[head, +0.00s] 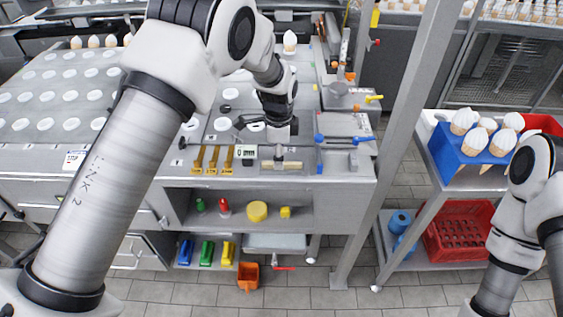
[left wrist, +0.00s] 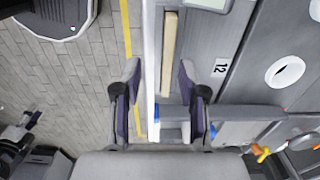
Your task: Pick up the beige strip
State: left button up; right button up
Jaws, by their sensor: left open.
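The beige strip (head: 290,165) lies near the front edge of the grey bench in the head view. In the left wrist view the beige strip (left wrist: 170,52) runs lengthwise ahead of my fingers, in line with the gap between them and nearer the right finger. My left gripper (head: 279,153) hangs over the bench, just behind the strip in the head view. Its two fingers (left wrist: 161,80) are apart with nothing held between them. I cannot tell the exact height above the strip. My right arm shows at the right, but its gripper is out of the picture.
Yellow tools (head: 213,160) and a small black-and-white device (head: 246,152) lie left of the strip. Blue-handled fittings (head: 320,140) stand to its right. A grey post (head: 385,150) rises right of the bench. A blue cone holder (head: 470,160) sits on the right-hand cart.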

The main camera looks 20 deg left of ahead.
pick_arm(q)
jog(key=f, duration=0.1)
jog(key=w+f, duration=0.1)
jog(key=f, duration=0.1)
jog(key=shift+w+f, duration=0.25)
jog(key=shift+w, duration=0.05)
jog(key=shift+s+r, duration=0.1)
jog(key=shift+s, duration=0.05)
jog(key=shift+s+r, duration=0.15)
jog(key=shift+s, duration=0.05)
jog(key=c, duration=0.4)
jog(key=shift+s+r, duration=0.1)
grip_shut()
